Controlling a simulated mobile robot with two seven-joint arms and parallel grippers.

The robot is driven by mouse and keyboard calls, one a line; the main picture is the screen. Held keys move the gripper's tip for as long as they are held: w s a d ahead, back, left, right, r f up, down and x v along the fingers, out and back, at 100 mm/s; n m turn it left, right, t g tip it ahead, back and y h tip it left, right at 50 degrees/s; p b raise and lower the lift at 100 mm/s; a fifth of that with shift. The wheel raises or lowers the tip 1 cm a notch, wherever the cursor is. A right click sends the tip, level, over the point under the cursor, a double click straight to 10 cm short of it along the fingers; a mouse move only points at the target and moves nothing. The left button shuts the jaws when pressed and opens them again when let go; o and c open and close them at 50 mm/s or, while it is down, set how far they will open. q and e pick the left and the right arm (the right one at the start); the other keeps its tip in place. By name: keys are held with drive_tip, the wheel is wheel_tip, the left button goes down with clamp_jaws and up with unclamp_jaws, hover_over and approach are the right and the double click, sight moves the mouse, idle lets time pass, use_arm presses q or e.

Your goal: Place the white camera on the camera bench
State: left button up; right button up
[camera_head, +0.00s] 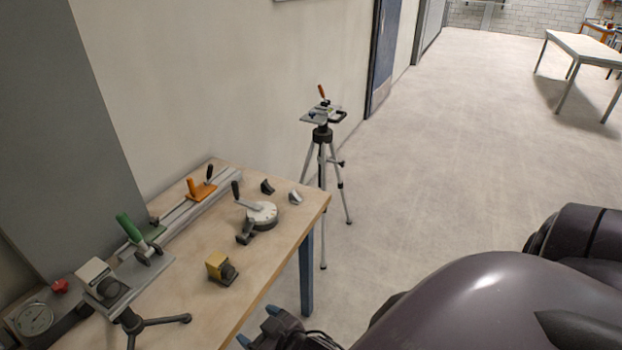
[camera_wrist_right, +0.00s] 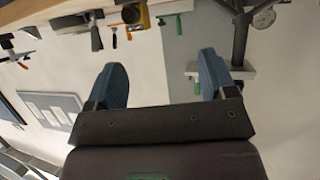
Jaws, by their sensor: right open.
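In the head view, a whitish-grey camera (camera_head: 97,273) with a dark lens sits on a small black tripod (camera_head: 133,321) at the table's left front. A long metal rail (camera_head: 190,212) with orange and green handled clamps, apparently the camera bench, runs along the wall side. My right gripper (camera_head: 258,327) is low beside the table's front edge, partly hidden by my arm. In the right wrist view its blue fingers (camera_wrist_right: 162,76) are wide apart with nothing between them. A pale block there (camera_wrist_right: 240,73), partly behind one finger, may be the white camera. My left gripper is out of view.
A yellow camera (camera_head: 217,264) and a round dial with a black handle (camera_head: 262,214) stand on the wooden table (camera_head: 215,310). A gauge (camera_head: 35,318) is at far left. A tall tripod (camera_head: 321,150) stands past the table's end.

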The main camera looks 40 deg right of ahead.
drive_tip(key=s+d+f+g+h, duration=0.1)
drive_tip(key=s+d+f, duration=0.3)
drive_tip(key=s+d, duration=0.3)
drive_tip(key=shift+s+d+f+g+h, duration=0.3)
drive_tip(key=shift+s+d+f, duration=0.05)
drive_tip(key=shift+s, duration=0.45)
drive_tip(key=shift+w+f+b, duration=0.2)
drive_tip(key=shift+f+b, duration=0.05)
drive_tip(key=shift+b, duration=0.2)
